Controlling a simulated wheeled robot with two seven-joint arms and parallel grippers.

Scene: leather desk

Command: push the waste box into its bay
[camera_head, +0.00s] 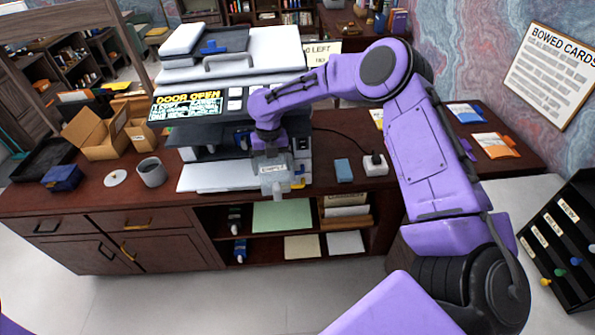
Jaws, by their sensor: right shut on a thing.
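The waste box (274,184) is a small, pale grey box with a label on its front. It is at the front of the copier (260,60), near the open lower front. My right gripper (270,160) comes down from above and is shut on the box; its fingertips are hard to make out. The bay behind the box is mostly hidden by the box and gripper. The copier's screen (187,107) reads "DOOR OPEN", and a white door panel (215,178) lies lowered in front. My left gripper is out of view.
A grey mug (151,171), a white disc (115,178) and a dark blue box (62,178) stand left of the copier. A blue block (343,170) and a white socket block (375,165) are to the right. Open cartons (95,135) stand behind the mug.

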